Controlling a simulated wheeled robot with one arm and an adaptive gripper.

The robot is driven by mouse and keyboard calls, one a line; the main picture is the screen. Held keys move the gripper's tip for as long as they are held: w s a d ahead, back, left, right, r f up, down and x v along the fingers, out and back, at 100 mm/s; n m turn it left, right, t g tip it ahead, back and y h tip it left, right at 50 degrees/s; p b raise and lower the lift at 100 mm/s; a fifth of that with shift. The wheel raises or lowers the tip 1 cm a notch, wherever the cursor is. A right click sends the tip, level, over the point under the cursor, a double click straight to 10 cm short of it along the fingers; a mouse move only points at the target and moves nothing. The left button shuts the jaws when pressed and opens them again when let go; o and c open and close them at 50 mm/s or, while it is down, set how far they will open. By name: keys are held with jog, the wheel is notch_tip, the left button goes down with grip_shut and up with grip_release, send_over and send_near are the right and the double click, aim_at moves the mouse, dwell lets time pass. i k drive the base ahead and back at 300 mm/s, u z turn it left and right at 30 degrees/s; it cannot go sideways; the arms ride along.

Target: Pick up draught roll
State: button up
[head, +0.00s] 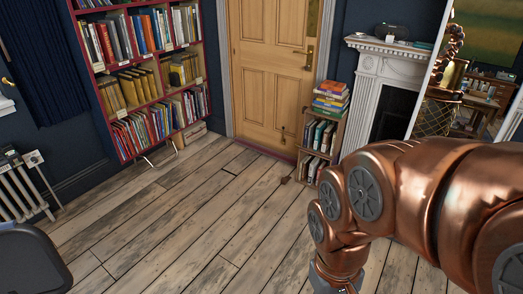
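A long, thin dark red strip (263,147) lies along the foot of the wooden door; it may be the draught roll, but it is too small to tell for sure. Its right end reaches toward the small bookcase. My copper arm comes in from the right and bends down to the bottom edge in the head view. My gripper's fingers are out of the picture below, so what they hold cannot be seen. The arm's visible end is well nearer to me than the red strip, and apart from it.
A red bookshelf (125,78) stands left of the door (268,70). A small bookcase (318,145) with stacked books stands right of it, beside a white fireplace (376,75). A small brown object (285,180) lies on the floor. A radiator (22,190) is at left. The middle floor is clear.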

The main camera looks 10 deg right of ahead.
aim_at(281, 157)
jog(key=u, duration=0.25)
jog(key=k, duration=0.35)
jog(key=z, duration=0.5)
jog(key=i, duration=1.45)
jog(key=z, duration=0.8)
jog(key=i, duration=1.75)
jog(key=u, duration=0.55)
jog(key=i, duration=1)
jog(key=u, duration=1.25)
jog(key=i, duration=0.75)
jog(key=u, duration=0.5)
